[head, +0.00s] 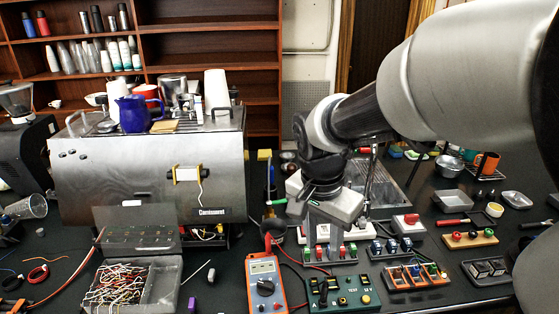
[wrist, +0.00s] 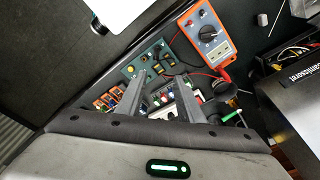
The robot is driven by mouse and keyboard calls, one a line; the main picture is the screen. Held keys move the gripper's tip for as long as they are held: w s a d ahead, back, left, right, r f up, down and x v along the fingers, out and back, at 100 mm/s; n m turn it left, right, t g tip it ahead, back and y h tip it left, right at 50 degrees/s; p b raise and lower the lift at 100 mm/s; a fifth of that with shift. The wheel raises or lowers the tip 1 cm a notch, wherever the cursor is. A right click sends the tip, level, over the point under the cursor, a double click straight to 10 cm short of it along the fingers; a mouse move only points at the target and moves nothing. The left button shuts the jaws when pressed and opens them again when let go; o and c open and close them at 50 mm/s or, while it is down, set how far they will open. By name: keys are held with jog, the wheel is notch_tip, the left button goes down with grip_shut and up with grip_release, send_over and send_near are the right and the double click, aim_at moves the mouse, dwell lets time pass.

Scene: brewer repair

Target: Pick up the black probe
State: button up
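An orange-and-grey multimeter (head: 264,283) lies on the dark bench, left of and nearer than my gripper (head: 328,232). It also shows at the top of the wrist view (wrist: 207,38). A red lead and a dark lead run from it toward a green board (head: 343,293) with black knobs and yellow parts. I cannot clearly pick out the black probe among the dark leads and parts. My gripper points down over a row of small coloured modules. In the wrist view its two fingers (wrist: 160,88) stand apart with nothing seen between them.
A steel brewer (head: 150,170) stands at the back left. An open parts box (head: 165,287) with many wires is at the front left. Terminal blocks (head: 415,276) and trays (head: 452,201) fill the right side. A green-handled tool (head: 276,201) is close left of my gripper.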

aim_at(325, 284)
jog(key=f, duration=0.5)
jog(key=d+f, duration=0.1)
jog(key=f, duration=0.4)
jog(key=d+f+b, duration=0.1)
jog(key=f, duration=0.4)
jog(key=shift+w+f, duration=0.15)
jog(key=shift+f, duration=0.1)
jog(key=shift+w+d+f, duration=0.1)
jog(key=shift+f, duration=0.35)
grip_shut()
